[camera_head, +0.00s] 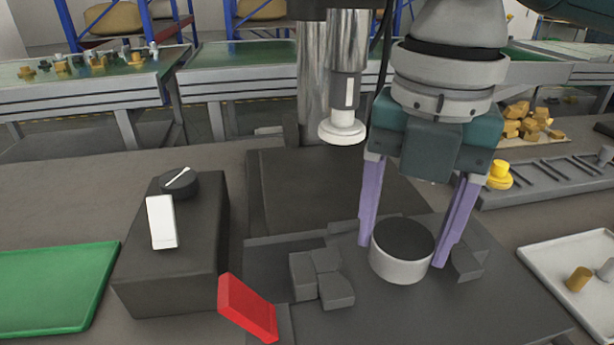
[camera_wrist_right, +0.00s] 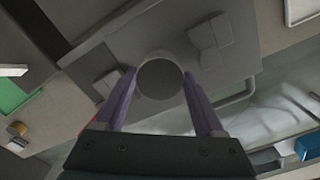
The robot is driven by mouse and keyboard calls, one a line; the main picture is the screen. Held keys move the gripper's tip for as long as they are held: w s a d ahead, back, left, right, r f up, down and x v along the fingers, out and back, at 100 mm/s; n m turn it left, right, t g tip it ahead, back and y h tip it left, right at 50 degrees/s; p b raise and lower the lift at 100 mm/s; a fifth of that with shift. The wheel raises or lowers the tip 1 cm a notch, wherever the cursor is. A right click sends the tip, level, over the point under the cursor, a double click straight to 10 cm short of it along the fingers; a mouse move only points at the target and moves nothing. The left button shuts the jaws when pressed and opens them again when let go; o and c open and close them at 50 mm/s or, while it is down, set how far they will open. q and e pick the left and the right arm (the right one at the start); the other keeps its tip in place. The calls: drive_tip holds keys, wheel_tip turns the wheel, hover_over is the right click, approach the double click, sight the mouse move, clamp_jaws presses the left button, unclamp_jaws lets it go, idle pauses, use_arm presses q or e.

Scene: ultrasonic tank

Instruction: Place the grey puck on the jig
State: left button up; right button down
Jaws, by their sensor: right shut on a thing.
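The grey puck (camera_head: 398,266), a short light-grey cylinder with a dark top, is between the two purple fingers of my right gripper (camera_head: 405,248). The gripper points down and is shut on the puck's sides. In the right wrist view the puck (camera_wrist_right: 160,78) shows between the fingertips. The jig (camera_head: 400,318) is a dark grey plate with raised angular blocks (camera_head: 322,277); it lies below the puck. I cannot tell whether the puck touches the jig. My left gripper is not in view.
A white-tipped metal shaft (camera_head: 342,127) hangs behind and left of the puck. A dark control box (camera_head: 170,270) with a knob and white switch stands left. A red piece (camera_head: 247,307) sticks up at the jig's left edge. A white tray (camera_head: 545,262) lies right.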

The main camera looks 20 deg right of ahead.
sight(403, 238)
wheel_tip(403, 238, down, 2)
drive_tip(key=shift+f, duration=0.25)
drive_tip(key=shift+f, duration=0.15)
unclamp_jaws()
wheel_tip(403, 238, up, 12)
drive_tip(key=p, duration=0.1)
drive_tip(key=shift+r+p, duration=0.2)
drive_tip(key=shift+p, duration=0.15)
